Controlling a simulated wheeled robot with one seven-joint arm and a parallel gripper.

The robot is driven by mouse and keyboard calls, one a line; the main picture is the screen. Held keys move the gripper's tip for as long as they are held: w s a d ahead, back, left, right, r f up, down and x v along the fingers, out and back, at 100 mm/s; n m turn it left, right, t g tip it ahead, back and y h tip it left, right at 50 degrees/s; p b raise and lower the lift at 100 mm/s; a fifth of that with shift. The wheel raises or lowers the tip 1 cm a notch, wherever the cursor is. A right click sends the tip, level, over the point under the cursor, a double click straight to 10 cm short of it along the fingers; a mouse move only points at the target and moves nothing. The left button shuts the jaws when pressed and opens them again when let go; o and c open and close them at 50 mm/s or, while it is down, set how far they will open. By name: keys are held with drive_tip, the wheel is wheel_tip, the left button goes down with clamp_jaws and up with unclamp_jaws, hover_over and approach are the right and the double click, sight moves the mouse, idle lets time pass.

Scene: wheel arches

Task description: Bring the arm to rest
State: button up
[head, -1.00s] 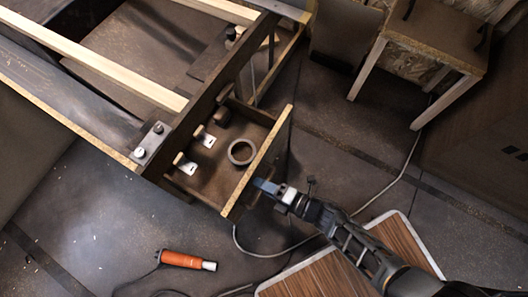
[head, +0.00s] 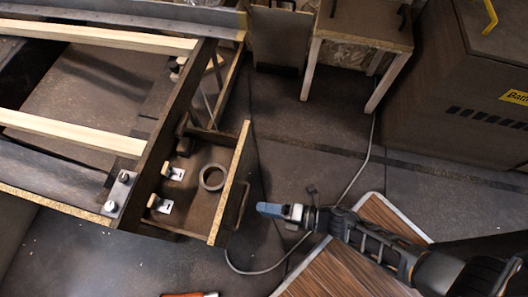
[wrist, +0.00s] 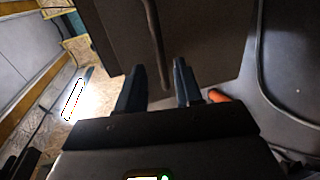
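My gripper (head: 268,209) hangs just right of the open drawer (head: 229,185) in the head view, a little apart from its front. In the wrist view, the two blue fingers of my gripper (wrist: 157,85) are spread with nothing held between them. The drawer's bar handle (wrist: 157,45) runs down its dark front panel beyond the fingers; it also shows in the head view (head: 242,207). A round ring (head: 212,178) and metal brackets lie inside the drawer.
A workbench frame with pale wooden slats (head: 95,39) stands at the left. A wood-slatted platform (head: 335,272) lies below my arm. A small table (head: 365,28) and a large dark box (head: 465,95) stand behind. An orange-handled tool (head: 190,295) lies on the floor, with a cable nearby.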

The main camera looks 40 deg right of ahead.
idle(0.4)
drive_tip(key=s+d+r+m+t+h, duration=0.1)
drive_tip(key=s+d+r+m+h, duration=0.15)
drive_tip(key=s+r+m, duration=0.35)
drive_tip(key=s+d+r+m+t+h, duration=0.1)
drive_tip(key=s+d+r+m+h, duration=0.2)
drive_tip(key=r, duration=0.4)
drive_tip(key=s+r+m+h+p, duration=0.1)
drive_tip(key=r+m+p, duration=0.7)
drive_tip(key=r, duration=1.6)
drive_tip(key=s+d+r+m+h+p, duration=0.1)
drive_tip(key=r+m+p, duration=0.6)
drive_tip(key=r+p, duration=0.8)
wheel_tip(320, 180, up, 10)
drive_tip(key=s+h, duration=0.1)
drive_tip(key=s, duration=0.1)
drive_tip(key=shift+s+d+m+p, duration=0.3)
drive_tip(key=shift+s+m, duration=0.1)
drive_tip(key=shift+s, duration=0.1)
